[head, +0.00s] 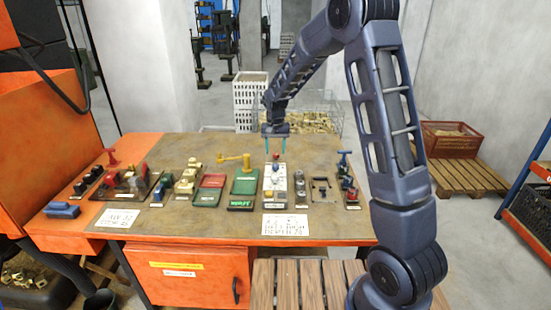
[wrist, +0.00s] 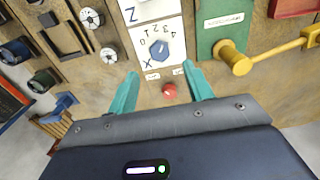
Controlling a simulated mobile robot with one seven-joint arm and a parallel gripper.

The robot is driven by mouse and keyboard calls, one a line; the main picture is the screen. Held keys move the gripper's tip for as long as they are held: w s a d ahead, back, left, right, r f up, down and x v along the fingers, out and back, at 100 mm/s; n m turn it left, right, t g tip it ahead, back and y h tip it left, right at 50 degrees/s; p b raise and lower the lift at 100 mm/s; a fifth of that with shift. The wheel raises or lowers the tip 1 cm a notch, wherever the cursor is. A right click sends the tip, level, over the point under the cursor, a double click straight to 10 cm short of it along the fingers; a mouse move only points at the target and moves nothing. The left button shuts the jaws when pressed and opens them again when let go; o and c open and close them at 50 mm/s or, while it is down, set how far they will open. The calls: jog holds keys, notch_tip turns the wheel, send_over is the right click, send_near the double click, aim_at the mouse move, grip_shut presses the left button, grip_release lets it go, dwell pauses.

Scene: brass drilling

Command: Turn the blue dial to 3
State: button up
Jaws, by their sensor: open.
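The blue dial (wrist: 160,50) sits on a white panel (wrist: 177,27) in the wrist view, with digits printed in an arc around its far side. Which digit its pointer marks is too small to tell. A red button (wrist: 169,90) is on the near side of the dial. My gripper (wrist: 160,70) is open and empty. Its teal fingers stand apart to the left and right of the button, with their tips short of the dial. In the head view my gripper (head: 275,147) hangs over the far end of the white panel; the dial is too small to make out there.
A green box with a yellow crank (wrist: 236,59) stands right of the panel in the wrist view. Dark knobs (wrist: 42,80) and white round dials (wrist: 92,18) lie to the left. The workbench (head: 150,236) carries several more devices and two printed cards.

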notch_tip(320, 180, up, 4)
jog(key=shift+f, duration=0.2)
jog(key=s+d+r+t, duration=0.1)
jog(key=s+d+r, duration=0.65)
jog(key=d, duration=0.25)
jog(key=s+d+r+t, duration=0.1)
jog(key=s+d+r, duration=0.5)
jog(key=d+r, duration=0.25)
jog(key=s+d+t, duration=0.1)
jog(key=s+d, duration=0.4)
jog(key=s, duration=0.5)
jog(key=s+d+t, duration=0.1)
jog(key=s+d, duration=0.5)
jog(key=s, duration=0.4)
jog(key=shift+d+r+t, duration=0.25)
jog(key=shift+r+t, duration=0.05)
jog(key=shift+r, duration=0.15)
